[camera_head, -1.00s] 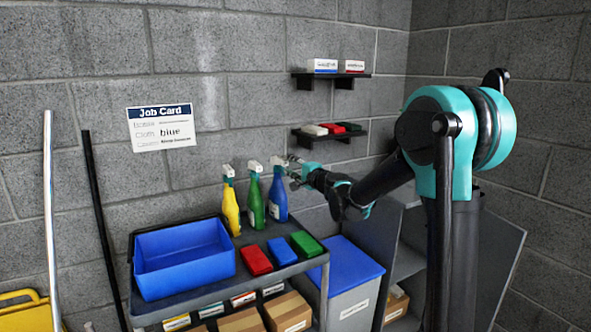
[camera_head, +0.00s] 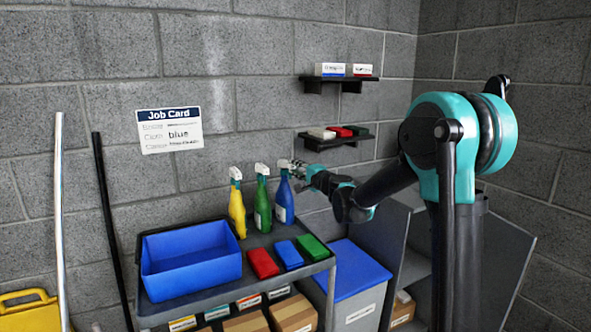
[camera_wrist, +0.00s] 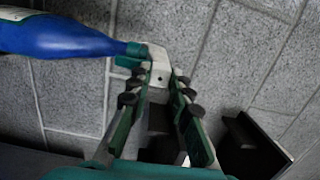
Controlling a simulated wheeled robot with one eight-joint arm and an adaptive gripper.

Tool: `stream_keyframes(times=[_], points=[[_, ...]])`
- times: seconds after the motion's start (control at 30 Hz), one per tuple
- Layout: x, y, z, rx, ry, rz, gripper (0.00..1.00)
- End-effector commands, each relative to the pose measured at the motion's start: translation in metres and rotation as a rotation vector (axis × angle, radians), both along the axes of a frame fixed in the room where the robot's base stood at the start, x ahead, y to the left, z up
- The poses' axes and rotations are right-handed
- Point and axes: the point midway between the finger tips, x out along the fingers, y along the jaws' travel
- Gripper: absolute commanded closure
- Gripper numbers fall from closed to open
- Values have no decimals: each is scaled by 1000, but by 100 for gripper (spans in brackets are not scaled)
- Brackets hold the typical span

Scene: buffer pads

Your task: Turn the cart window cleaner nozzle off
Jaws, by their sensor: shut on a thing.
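A blue spray bottle (camera_head: 284,204) stands upright at the back of the cart (camera_head: 330,262), rightmost of three bottles. Its white spray head (camera_wrist: 158,62) shows in the wrist view, where the bottle (camera_wrist: 62,38) lies sideways at the left with a green collar. My gripper (camera_head: 292,170) is at the top of this bottle, reaching in from the right. In the wrist view my gripper (camera_wrist: 157,85) has its fingers on either side of the white head, shut on it. The fingers partly hide the head, and the nozzle's setting cannot be read. I cannot read the bottle's label.
A green bottle (camera_head: 262,208) stands close left of the blue one, then a yellow bottle (camera_head: 237,208). Red (camera_head: 263,263), blue (camera_head: 287,254) and green (camera_head: 312,247) cloths lie in front. A blue bin (camera_head: 190,280) fills the cart's left. Wall shelves (camera_head: 332,141) are above right.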

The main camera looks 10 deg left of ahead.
Motion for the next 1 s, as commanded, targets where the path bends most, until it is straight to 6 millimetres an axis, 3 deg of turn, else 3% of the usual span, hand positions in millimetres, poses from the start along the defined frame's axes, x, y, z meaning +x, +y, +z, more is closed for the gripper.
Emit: stream_keyframes(times=[1.0], points=[[0,0,0,-974,-824,0,91]])
